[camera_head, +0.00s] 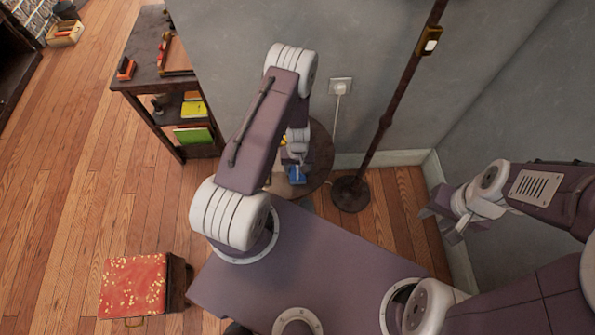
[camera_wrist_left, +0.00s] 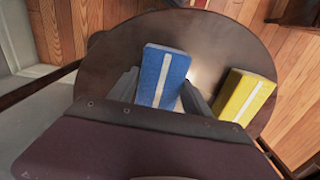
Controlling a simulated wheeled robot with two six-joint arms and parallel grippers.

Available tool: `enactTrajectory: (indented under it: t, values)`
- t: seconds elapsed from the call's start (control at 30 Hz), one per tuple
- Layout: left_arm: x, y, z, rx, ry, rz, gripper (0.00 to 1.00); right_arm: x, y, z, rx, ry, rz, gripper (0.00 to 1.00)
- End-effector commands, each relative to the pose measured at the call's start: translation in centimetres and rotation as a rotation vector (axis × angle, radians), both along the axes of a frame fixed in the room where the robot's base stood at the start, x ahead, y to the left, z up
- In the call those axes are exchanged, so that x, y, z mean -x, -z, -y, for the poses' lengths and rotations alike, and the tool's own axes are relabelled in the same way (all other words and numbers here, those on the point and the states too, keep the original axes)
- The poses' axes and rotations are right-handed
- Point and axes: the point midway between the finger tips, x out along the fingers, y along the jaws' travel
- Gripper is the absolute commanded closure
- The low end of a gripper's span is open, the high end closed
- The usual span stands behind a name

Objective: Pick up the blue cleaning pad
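The blue cleaning pad (camera_wrist_left: 162,76), with a white stripe along its top, lies on a small round dark table (camera_wrist_left: 225,40). It also shows, partly covered by my arm, in the head view (camera_head: 296,174). My left gripper (camera_wrist_left: 160,80) is open, with one finger on each side of the blue pad. Gaps appear to show between the fingers and the pad. My right gripper (camera_head: 440,225) is open and empty at the right of the head view, away from the table.
A yellow pad (camera_wrist_left: 245,97) with a white stripe lies right of the blue one on the same table. A floor lamp (camera_head: 350,193) stands beside the table, close to the grey wall. A dark shelf (camera_head: 165,85) stands at the left, and a red-topped stool (camera_head: 135,286) at the lower left.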

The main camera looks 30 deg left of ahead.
Motion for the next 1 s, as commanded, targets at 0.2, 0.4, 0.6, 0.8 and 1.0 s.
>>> enactTrajectory:
  t: [0.2, 0.4, 0.6, 0.8, 1.0]
  values:
    - [0.0, 0.0, 0.0, 0.0, 0.0, 0.0, 0.84, 0.0, 0.0, 0.0, 0.0, 0.0, 0.0, 0.64]
    - [0.0, -0.4, 0.0, 0.0, 0.0, 0.0, 0.84, 0.0, -0.4, 0.0, 0.0, 0.0, 0.0, 0.64]
    - [0.0, -3.4, 0.0, 0.0, 0.001, 0.0, 0.84, 0.0, -3.4, 0.0, 0.0, 0.0, 0.0, 0.64]
    - [0.0, -8.3, 0.0, 0.0, 0.0, 0.0, 0.84, 0.0, -8.2, 0.0, 0.0, 0.0, 0.0, 0.64]
    - [0.0, -10.4, 0.0, 0.0, 0.001, 0.0, 0.84, 0.0, -10.3, 0.0, 0.0, 0.0, 0.0, 0.64]
